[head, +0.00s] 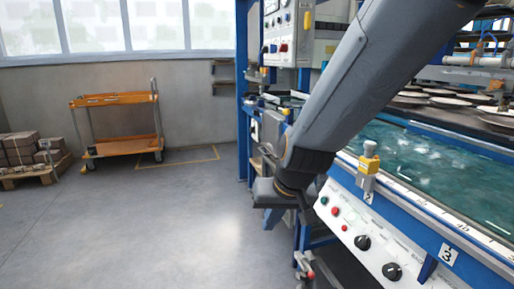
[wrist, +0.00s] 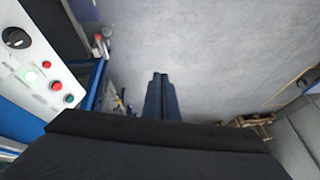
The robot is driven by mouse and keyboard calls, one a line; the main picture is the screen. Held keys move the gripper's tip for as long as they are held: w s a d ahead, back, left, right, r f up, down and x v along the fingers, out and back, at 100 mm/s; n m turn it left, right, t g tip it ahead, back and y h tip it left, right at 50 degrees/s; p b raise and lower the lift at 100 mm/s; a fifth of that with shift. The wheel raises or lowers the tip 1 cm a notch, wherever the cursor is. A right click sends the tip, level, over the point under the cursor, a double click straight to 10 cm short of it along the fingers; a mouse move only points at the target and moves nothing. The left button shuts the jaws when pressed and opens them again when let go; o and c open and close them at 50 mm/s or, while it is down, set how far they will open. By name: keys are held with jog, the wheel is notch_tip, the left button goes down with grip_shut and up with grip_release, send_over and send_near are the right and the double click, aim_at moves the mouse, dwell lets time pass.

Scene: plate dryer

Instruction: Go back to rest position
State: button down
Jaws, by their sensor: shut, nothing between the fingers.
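My gripper (wrist: 160,78) shows in the wrist view as two dark blue fingers pressed together over bare grey floor. Nothing is between them. In the head view my grey arm comes down from the upper right in front of the machine, with its wrist beside the left end of the control panel. The plate dryer (head: 440,211) fills the right side of the head view, with a blue frame and a wet green-blue bed. Its white control panel (head: 340,211) has knobs and coloured buttons. The panel also shows at the left of the wrist view (wrist: 30,60).
An orange cart (head: 115,99) stands by the back wall, and a pallet of boxes (head: 38,175) is at the far left. The floor (head: 150,230) left of the machine is clear.

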jog(key=s+d+r+n+g+h, duration=0.1)
jog(key=s+d+g, duration=0.15)
jog(key=s, duration=0.75)
jog(key=s+d+r+g+h, duration=0.15)
jog(key=s+d, duration=0.25)
jog(key=s, duration=0.6)
jog(key=d+r+m+p, duration=0.2)
jog(key=d+r+p, duration=0.7)
jog(key=p, duration=1)
jog(key=shift+w+d+r+m+g, duration=0.15)
jog(key=shift+d+r+m+g, duration=0.15)
jog(key=shift+r, duration=0.35)
dwell(2.9)
